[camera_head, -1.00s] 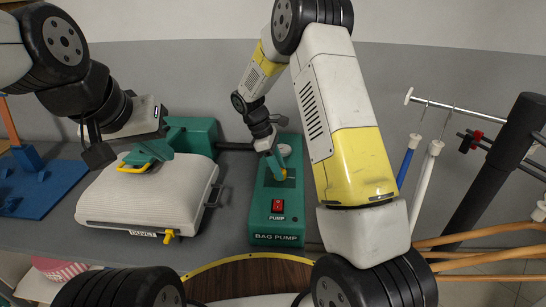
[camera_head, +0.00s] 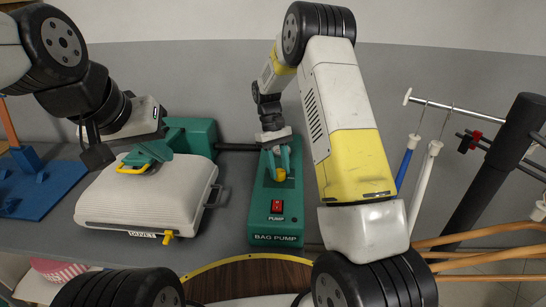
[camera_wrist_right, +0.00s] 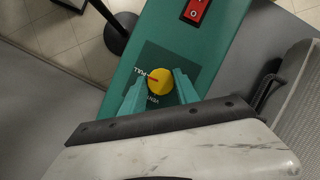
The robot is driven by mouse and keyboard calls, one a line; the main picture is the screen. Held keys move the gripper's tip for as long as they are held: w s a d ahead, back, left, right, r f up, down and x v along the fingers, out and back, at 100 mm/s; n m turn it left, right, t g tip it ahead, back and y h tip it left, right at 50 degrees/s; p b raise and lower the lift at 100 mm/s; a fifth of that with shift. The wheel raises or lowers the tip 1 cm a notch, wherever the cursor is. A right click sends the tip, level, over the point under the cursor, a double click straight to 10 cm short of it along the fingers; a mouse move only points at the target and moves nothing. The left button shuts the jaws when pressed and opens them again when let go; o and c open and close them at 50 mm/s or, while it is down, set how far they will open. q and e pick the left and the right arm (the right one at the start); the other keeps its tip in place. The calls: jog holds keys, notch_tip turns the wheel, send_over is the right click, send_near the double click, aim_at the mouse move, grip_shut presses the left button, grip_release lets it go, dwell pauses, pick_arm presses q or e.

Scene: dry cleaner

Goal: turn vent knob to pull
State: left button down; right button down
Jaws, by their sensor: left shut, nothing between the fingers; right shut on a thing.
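The vent knob (camera_wrist_right: 160,83) is round and yellow with a red pointer line, on the green bag pump (camera_head: 262,215). In the right wrist view its pointer aims left, towards the PULL label (camera_wrist_right: 141,74); the VENT label (camera_wrist_right: 153,98) lies below the knob. My right gripper (camera_wrist_right: 157,88) is shut on the knob, with a teal finger on each side. In the head view the knob (camera_head: 280,175) shows just below the fingertips. My left gripper (camera_head: 150,152) appears shut and empty above the pale case, near its yellow handle (camera_head: 132,169); its fingertips are hard to make out.
The pale ribbed case (camera_head: 140,205) lies left of the pump. A red rocker switch (camera_head: 276,207) is on the pump's front part. A blue stand (camera_head: 40,185) is at far left. A rail with hanging rods (camera_head: 430,103) and wooden hangers (camera_head: 480,240) are at right.

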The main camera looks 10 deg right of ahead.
jog(key=shift+m, duration=0.5)
jog(key=c, duration=0.9)
grip_release()
jog(key=d+v, duration=0.1)
jog(key=v, duration=0.6)
jog(key=shift+w+a+r, duration=0.2)
jog(key=shift+a+r, duration=0.25)
